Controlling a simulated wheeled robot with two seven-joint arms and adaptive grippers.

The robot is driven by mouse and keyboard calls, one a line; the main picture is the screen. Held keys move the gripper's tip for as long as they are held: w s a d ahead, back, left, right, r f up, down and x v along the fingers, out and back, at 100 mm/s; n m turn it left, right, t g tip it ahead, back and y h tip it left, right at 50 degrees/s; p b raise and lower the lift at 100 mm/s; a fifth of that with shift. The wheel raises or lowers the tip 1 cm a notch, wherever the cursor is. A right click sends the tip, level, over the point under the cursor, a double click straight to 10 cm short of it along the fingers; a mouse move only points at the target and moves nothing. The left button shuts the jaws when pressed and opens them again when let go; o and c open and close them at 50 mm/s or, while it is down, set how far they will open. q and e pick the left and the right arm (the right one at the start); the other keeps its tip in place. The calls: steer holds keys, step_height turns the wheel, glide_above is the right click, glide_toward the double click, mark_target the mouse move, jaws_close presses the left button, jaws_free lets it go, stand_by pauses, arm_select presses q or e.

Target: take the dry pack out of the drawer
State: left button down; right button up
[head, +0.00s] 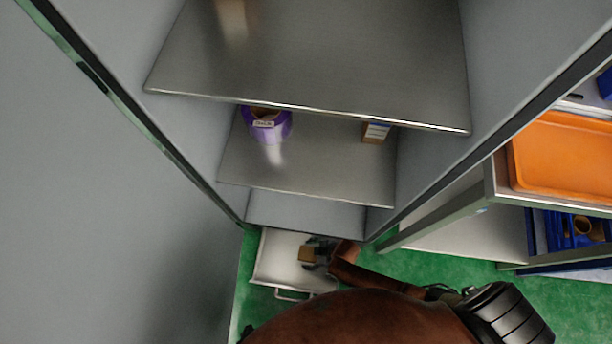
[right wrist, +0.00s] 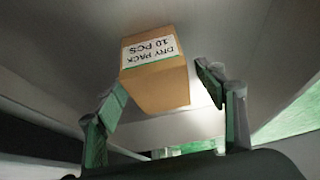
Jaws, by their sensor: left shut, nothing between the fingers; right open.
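The dry pack (right wrist: 155,75) is a small brown cardboard box with a white label reading "DRY PACK 10 PCS". In the head view the dry pack (head: 307,254) lies in the open pale drawer (head: 275,262) at the foot of the cabinet. My right gripper (head: 320,252) is low over the drawer, beside the box. In the right wrist view my right gripper (right wrist: 162,95) is open, with a finger on each side of the box and visible gaps. Only a dark bit of my left gripper (head: 247,332) shows at the bottom edge; it is shut and empty.
Metal shelves (head: 300,160) stand above the drawer, holding a purple roll (head: 270,125) and a small box (head: 376,132). A grey wall or door (head: 100,200) is to the left. A rack with an orange tray (head: 565,155) and blue bins (head: 575,230) stands right. Green floor lies between.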

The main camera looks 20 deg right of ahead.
steer(key=shift+w+a+f, duration=0.1)
steer(key=shift+f, duration=0.1)
steer(key=shift+c, duration=0.4)
steer(key=c, duration=1.3)
steer(key=shift+o, duration=0.2)
steer(key=shift+r, duration=0.15)
